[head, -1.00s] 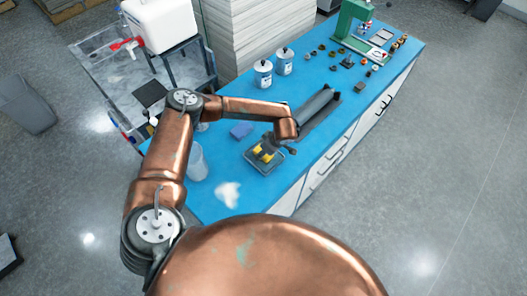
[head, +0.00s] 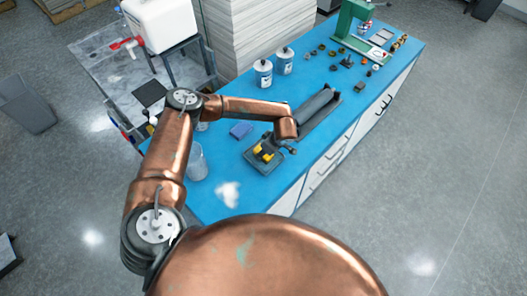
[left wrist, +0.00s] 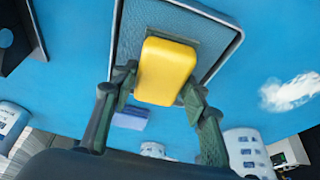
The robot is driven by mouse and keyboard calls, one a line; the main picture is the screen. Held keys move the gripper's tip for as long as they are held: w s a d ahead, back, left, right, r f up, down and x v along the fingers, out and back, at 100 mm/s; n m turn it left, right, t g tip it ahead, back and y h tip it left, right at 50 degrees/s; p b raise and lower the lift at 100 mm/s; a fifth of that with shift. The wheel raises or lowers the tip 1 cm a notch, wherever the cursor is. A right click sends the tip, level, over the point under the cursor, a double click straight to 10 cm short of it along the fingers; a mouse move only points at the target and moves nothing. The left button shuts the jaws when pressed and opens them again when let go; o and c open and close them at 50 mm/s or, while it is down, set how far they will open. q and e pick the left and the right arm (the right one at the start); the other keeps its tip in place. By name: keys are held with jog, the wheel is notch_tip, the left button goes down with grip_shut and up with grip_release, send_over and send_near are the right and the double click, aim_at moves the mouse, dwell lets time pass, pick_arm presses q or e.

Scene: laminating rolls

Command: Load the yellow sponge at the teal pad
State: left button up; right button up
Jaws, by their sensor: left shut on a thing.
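My left gripper (left wrist: 160,82) is shut on the yellow sponge (left wrist: 165,68), with one finger on each side of it. The sponge is over a grey-teal pad (left wrist: 140,20) in a pale-rimmed tray. A darker patch shows on the pad just beyond the sponge's far end. I cannot tell whether the sponge touches the pad. In the head view, the left gripper (head: 270,147) is at the tray (head: 270,169), with the yellow sponge (head: 262,155) partly hidden by the gripper. My right gripper is in neither view.
A blue-violet block (head: 240,131), a clear cup (head: 197,163) and a white patch (head: 228,194) lie near the tray on the blue bench. A long dark trough (head: 320,108) stands beyond the gripper. Two cans (head: 263,73) and a green press (head: 350,22) stand farther back.

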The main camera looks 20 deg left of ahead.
pick_arm(q)
jog(key=shift+s, duration=0.1)
dwell(0.3)
jog(key=shift+r+p, duration=0.35)
jog(key=shift+r, duration=0.05)
jog(key=shift+r+p, duration=1.65)
jog(key=shift+r, duration=1.45)
